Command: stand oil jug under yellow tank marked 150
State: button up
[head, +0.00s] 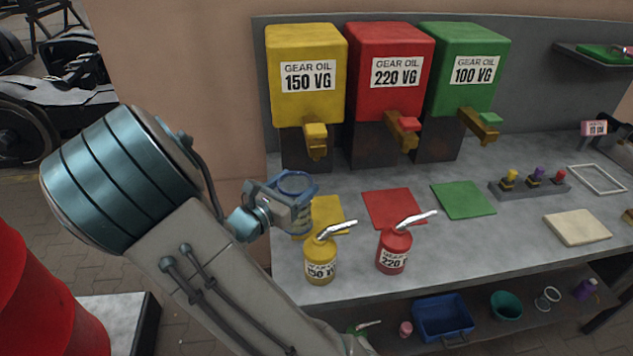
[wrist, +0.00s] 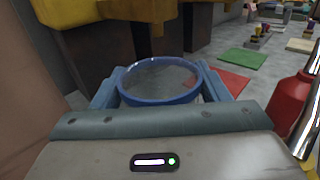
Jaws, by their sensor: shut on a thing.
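A yellow oil jug (head: 320,262) labelled 150 VG stands upright at the bench's front edge, in front of the yellow mat (head: 328,211). My gripper (head: 290,200) is above or over the mat's left part, behind the yellow jug and apart from it. It is shut on a round blue-rimmed cup (wrist: 160,97); its inside looks grey and empty. I cannot tell whether the cup touches the mat.
A red jug (head: 393,251) labelled 220 stands right of the yellow jug. A blue bin (head: 443,318) sits on the lower shelf. The bench has free room front right.

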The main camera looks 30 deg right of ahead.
jog(key=w+d+f, duration=0.2)
jog(key=d+f, duration=0.1)
jog(key=d, duration=0.5)
jog(key=shift+w+f, duration=0.25)
jog(key=shift+w, duration=0.15)
jog(key=o, duration=1.5)
jog(key=shift+f, duration=0.15)
jog(key=v, duration=1.2)
